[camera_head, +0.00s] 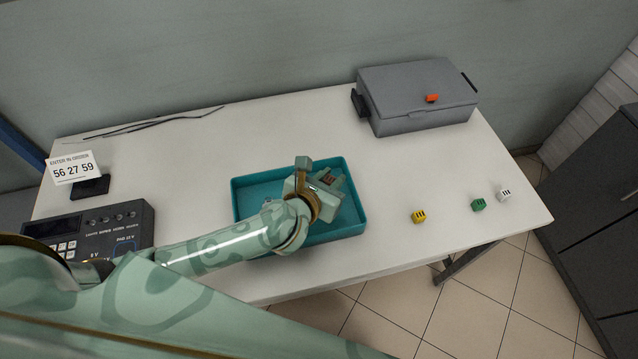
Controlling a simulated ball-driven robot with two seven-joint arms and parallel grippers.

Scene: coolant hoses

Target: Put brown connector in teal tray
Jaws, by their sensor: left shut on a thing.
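The teal tray (349,222) lies on the white table, near the middle of its front half. My left arm reaches in from the left across the tray's front wall. My left gripper (330,181) is over the right part of the tray, shut on the brown connector (327,178), of which only a small part shows between the fingers. I cannot tell whether the connector touches the tray floor. My right gripper is not in view.
Yellow (418,216), green (478,205) and white (504,195) connectors lie right of the tray. A grey case (415,97) with an orange latch stands at the back. A keypad device (95,230) and a number card (74,168) are at left, dark cables behind.

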